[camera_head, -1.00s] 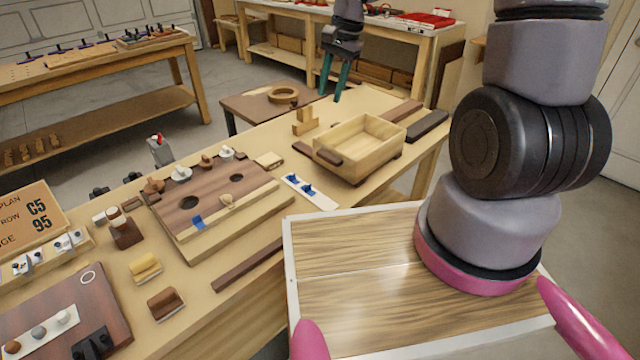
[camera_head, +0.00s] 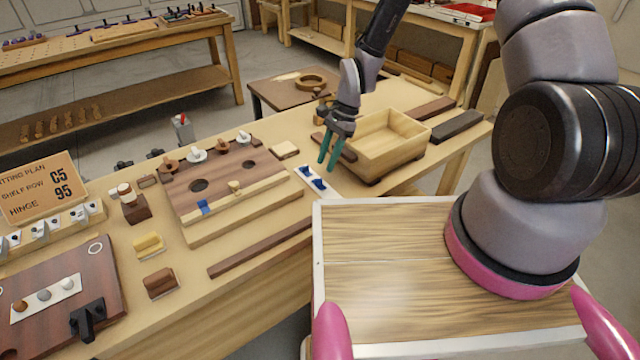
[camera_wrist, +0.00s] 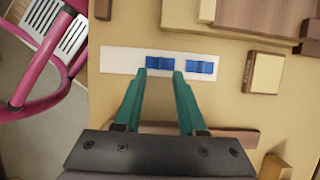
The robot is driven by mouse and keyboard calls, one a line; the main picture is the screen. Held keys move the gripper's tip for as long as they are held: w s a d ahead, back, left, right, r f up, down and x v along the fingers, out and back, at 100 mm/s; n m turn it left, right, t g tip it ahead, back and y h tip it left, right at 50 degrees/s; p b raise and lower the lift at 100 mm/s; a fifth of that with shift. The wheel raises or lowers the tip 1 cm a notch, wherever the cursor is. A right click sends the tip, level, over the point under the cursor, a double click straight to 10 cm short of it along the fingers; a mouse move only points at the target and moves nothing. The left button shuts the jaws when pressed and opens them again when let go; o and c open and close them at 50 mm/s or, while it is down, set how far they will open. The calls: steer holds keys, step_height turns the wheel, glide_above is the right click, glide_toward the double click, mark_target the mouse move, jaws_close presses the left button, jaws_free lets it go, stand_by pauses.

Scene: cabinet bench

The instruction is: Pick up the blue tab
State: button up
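Two blue tabs lie on a white strip (camera_head: 328,194) on the bench, one tab (camera_head: 305,172) farther back and one (camera_head: 319,184) nearer. In the wrist view the strip (camera_wrist: 118,60) carries the left tab (camera_wrist: 160,63) and the right tab (camera_wrist: 200,67). My gripper (camera_head: 327,164) has teal fingers and is open and empty, above the strip. In the wrist view its fingertips (camera_wrist: 159,74) show just below the left tab, one toward each end of it. I cannot tell the height left between them. Another blue piece (camera_head: 203,207) sits on the front edge of the wooden board.
A wooden box (camera_head: 384,140) stands close behind and right of my gripper. The holed wooden board (camera_head: 225,176) with knobs lies to the left. A small pale block (camera_head: 285,149) sits behind the strip. A dark bar (camera_head: 260,249) lies along the bench front.

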mark_target(319, 182)
steer(key=shift+x, duration=2.7)
jaws_close()
